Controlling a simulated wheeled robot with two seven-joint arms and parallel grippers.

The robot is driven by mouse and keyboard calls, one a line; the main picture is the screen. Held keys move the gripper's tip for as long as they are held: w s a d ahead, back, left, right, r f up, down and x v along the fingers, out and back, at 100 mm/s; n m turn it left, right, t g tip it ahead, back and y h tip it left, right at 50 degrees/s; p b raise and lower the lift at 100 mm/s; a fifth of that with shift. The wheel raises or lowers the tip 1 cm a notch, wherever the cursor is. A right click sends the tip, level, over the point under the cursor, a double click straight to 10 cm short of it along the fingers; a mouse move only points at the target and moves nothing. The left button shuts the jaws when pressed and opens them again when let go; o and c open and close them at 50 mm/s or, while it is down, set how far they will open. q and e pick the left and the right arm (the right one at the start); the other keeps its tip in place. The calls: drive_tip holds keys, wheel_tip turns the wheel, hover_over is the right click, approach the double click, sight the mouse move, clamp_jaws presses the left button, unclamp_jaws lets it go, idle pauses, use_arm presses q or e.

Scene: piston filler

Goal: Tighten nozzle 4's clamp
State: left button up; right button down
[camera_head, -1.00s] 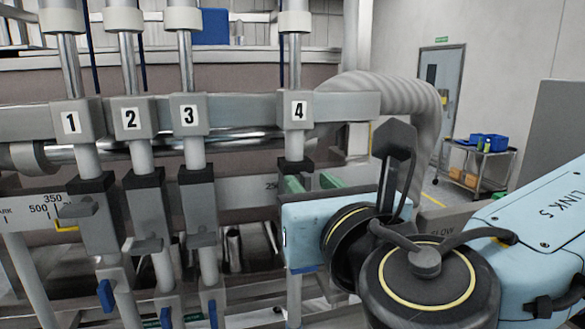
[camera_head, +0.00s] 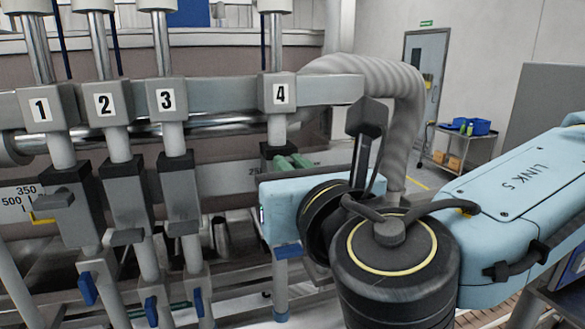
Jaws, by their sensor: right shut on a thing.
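Nozzle 4 is the rightmost numbered one, and its label block (camera_head: 280,95) is on the grey rail. The dark top of nozzle 4's clamp (camera_head: 277,149) shows below it. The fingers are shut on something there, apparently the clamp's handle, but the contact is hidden. My left gripper is out of view.
Nozzles 1, 2 and 3 stand to the left with grey clamps, such as nozzle 3's clamp (camera_head: 178,195), and blue valve levers (camera_head: 150,310) below. A ribbed hose (camera_head: 375,80) curves down behind my right arm. A trolley (camera_head: 452,150) stands at the back right.

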drive_tip(key=m+b, duration=1.1)
drive_tip(key=d+f+m+b, duration=0.1)
drive_tip(key=m+b, duration=0.4)
drive_tip(key=m, duration=0.1)
drive_tip(key=shift+w+f, duration=0.1)
drive_tip(key=shift+w, duration=0.05)
drive_tip(key=shift+m, duration=0.5)
drive_tip(key=c, duration=1.5)
unclamp_jaws()
